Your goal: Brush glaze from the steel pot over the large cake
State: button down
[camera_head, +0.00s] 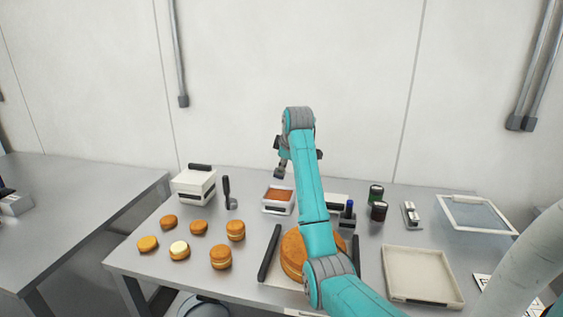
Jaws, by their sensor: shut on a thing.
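The large cake (292,254) is a round golden-brown cake on the table, partly hidden behind my arm. A pale square container (267,208) with orange-brown contents stands behind it. I cannot make out a round steel pot; my arm may hide it. My gripper (281,163) is up behind and above the square container, apart from it and from the cake. It is shut on a small dark and grey thing pointing down, which looks like the brush (279,174); its tip is too small to read.
Several small round cakes (198,227) stand at the left. A white box (194,187) and an upright dark-handled tool (227,190) are behind them. Dark jars (378,211), an empty pale tray (422,274) and a glass-like framed panel (477,214) are at the right. Dark bars flank the cake.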

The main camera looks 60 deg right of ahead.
jog(key=shift+f, duration=2.95)
jog(key=shift+f, duration=0.55)
jog(key=shift+r, duration=3.55)
